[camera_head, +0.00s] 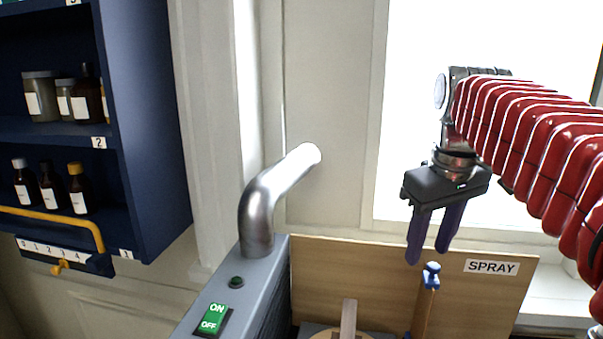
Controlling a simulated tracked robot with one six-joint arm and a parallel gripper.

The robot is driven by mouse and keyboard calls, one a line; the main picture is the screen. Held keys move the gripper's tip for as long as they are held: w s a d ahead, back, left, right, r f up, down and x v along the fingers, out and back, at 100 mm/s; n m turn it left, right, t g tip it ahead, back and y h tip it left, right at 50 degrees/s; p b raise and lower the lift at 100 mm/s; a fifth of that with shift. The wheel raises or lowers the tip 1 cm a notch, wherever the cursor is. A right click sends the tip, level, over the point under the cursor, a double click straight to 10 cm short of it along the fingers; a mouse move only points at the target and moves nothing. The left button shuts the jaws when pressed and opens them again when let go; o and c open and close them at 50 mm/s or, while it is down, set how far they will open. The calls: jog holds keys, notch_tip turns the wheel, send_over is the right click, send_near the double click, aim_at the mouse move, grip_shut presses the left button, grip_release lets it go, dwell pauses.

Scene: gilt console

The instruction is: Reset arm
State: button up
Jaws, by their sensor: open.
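My gripper (429,252) hangs from the red ribbed arm at the right, pointing down in front of the bright window. Its two dark purple fingers are apart, with nothing between them. The fingertips show just above and left of a blue-topped spray tool (431,275) on a thin orange-brown stem. I cannot tell how far apart in depth they are.
A wooden panel marked SPRAY (491,267) stands at the lower right. A grey box with a green ON/OFF switch (212,320) and a silver bent pipe (258,210) is at the centre. A blue shelf (150,150) with several bottles is left.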

jog(key=s+a+f+m+t, duration=0.1)
jog(key=s+a+f+m, duration=0.1)
jog(key=s+f, duration=0.5)
jog(key=s+a+f+m+t, duration=0.2)
jog(key=s+f, duration=0.5)
jog(key=f, duration=0.4)
jog(key=shift+a+f, duration=0.3)
jog(key=shift+a, duration=0.4)
dwell(1.3)
